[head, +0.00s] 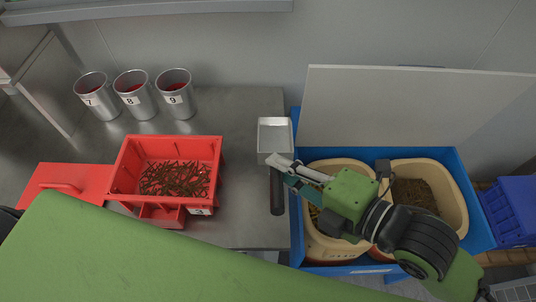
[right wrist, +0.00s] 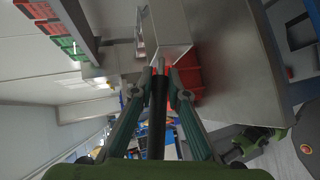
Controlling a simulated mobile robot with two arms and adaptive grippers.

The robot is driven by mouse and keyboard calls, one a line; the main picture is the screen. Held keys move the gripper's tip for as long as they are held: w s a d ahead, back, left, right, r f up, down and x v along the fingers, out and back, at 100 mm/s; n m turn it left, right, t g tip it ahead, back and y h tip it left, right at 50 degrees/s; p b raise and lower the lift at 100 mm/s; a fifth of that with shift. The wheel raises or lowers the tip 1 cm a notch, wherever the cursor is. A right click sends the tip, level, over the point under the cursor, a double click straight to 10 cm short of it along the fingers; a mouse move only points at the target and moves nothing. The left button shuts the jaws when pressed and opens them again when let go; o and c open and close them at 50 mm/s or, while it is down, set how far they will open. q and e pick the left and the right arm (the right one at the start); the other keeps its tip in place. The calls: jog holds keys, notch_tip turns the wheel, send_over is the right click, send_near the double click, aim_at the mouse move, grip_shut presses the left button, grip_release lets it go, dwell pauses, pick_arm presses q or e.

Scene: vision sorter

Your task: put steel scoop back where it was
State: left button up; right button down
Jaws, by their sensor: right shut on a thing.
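The steel scoop has a square, open metal pan (head: 274,136) and a dark handle (head: 277,190). It is over the right edge of the steel table, with the pan pointing to the back wall. My right gripper (head: 281,168) is shut on the handle just below the pan. In the right wrist view the handle (right wrist: 158,125) runs between the fingers and the pan (right wrist: 165,32) is beyond the fingertips. I cannot tell if the scoop touches the table. My left arm crosses the bottom of the head view; its gripper is not visible.
A red bin (head: 127,173) with brown sticks is on the table (head: 252,220), beside a red lid (head: 55,180). Numbered steel cups (head: 138,100) stand behind. Right of the table, a blue crate (head: 462,190) holds two beige tubs (head: 455,190); a pale raised panel (head: 400,105) is behind it.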

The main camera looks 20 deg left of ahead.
aim_at(274, 149)
jog(key=w+a+f, duration=0.1)
jog(key=w, duration=0.1)
jog(key=w+a+p, duration=0.1)
jog(key=w, duration=0.1)
jog(key=w+a+f, duration=0.1)
jog(key=shift+w+f, duration=0.3)
jog(key=shift+w, duration=0.1)
jog(key=w+f, duration=0.1)
jog(key=w+a+f, duration=0.1)
jog(key=f, duration=0.1)
jog(key=w+a+f, duration=0.1)
jog(key=f, duration=0.1)
jog(key=shift+w+f, duration=0.1)
jog(key=shift+w, duration=0.3)
jog(key=shift+w+a+f, duration=0.1)
jog(key=shift+a+f, duration=0.05)
jog(key=shift+f, duration=0.1)
jog(key=f, duration=0.2)
jog(key=f+p, duration=0.1)
jog(key=shift+w+a, duration=0.1)
jog(key=shift+w, duration=0.15)
jog(key=shift+f, duration=0.35)
